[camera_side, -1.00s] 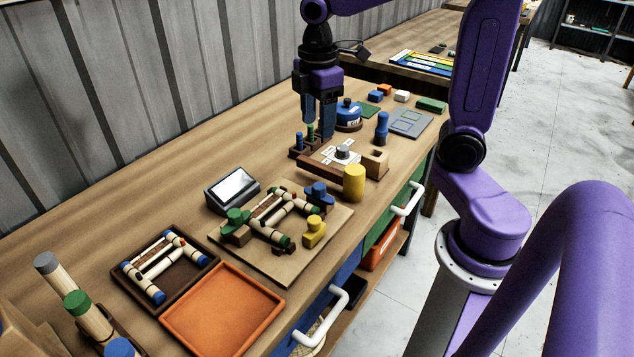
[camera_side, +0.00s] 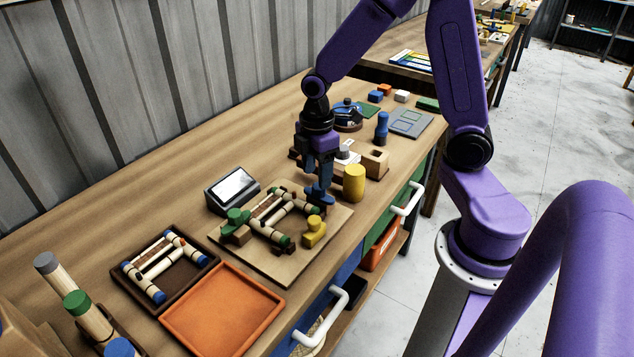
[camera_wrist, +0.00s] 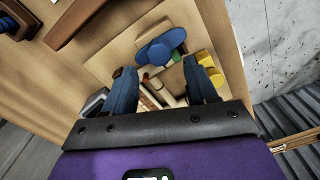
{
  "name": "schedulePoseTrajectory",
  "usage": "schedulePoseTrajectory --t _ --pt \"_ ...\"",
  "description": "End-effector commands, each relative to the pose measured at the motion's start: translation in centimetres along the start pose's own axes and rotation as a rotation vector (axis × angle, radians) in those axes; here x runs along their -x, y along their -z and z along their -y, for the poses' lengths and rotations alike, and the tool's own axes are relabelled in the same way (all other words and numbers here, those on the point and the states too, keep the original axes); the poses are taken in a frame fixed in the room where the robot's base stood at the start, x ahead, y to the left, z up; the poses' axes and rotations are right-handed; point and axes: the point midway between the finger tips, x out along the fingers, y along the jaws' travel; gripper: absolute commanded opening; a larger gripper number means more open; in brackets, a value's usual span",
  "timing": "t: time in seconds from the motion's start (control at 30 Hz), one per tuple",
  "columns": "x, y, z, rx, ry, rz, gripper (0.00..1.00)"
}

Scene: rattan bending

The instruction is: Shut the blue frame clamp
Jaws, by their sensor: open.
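The blue frame clamp (camera_side: 320,199) stands at the far corner of the wooden frame board (camera_side: 268,260), partly hidden by my gripper in the side view. In the wrist view the blue clamp (camera_wrist: 160,47) shows its rounded top just beyond my fingertips. My gripper (camera_side: 318,178) is open and empty, pointing down right above the blue clamp. Its two blue fingers (camera_wrist: 162,72) are spread apart in the wrist view. The rattan frame (camera_side: 270,214) lies on the board between the clamps. Whether a finger touches the clamp I cannot tell.
A green clamp (camera_side: 236,220) and a yellow clamp (camera_side: 314,232) stand on the same board. A yellow cylinder (camera_side: 354,183) stands close to the right of my gripper. A tilted screen (camera_side: 232,188) is to the left. An orange tray (camera_side: 222,310) is empty.

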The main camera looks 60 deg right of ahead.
Motion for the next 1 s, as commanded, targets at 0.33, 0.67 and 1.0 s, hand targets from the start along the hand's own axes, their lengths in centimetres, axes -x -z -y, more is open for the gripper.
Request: schedulePoseTrajectory --t 0.33,0.67,1.0 --pt "-3.5 -0.1 0.0 -0.001 0.001 0.001 0.57" --pt "-3.8 0.0 0.0 0.000 -0.001 0.000 0.57" --pt "-3.8 0.0 0.0 -0.001 0.000 0.000 0.01"
